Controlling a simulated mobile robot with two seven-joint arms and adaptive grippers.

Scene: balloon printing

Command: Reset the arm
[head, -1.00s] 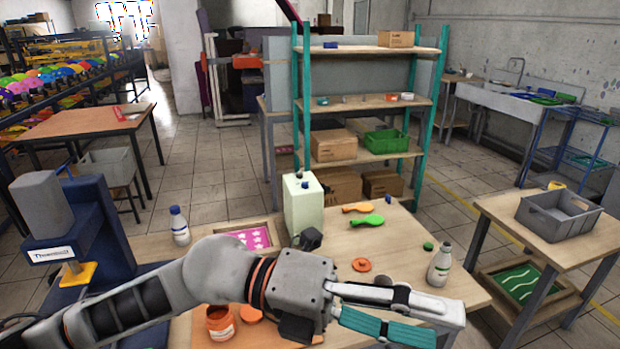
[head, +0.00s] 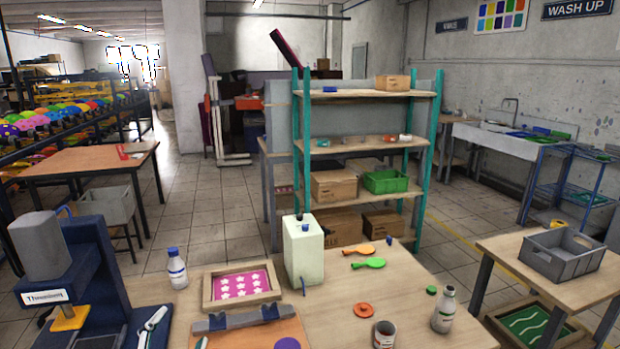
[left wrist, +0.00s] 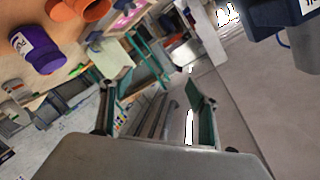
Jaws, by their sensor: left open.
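My left gripper (left wrist: 155,108) is open and empty in the left wrist view, with its two teal-padded fingers spread apart. In the head view only the fingertips of my left gripper (head: 178,328) show at the bottom left, in front of the blue press (head: 65,270). The rest of the left arm is out of the head view. My right gripper is not in view.
The wooden worktable (head: 430,310) bears a framed pink screen (head: 241,286), a pale green box (head: 303,250), an orange lid (head: 364,310), white bottles (head: 177,268) and an open jar (head: 384,335). A purple jar (left wrist: 35,48) shows in the left wrist view. A grey crate (head: 562,256) stands at the right.

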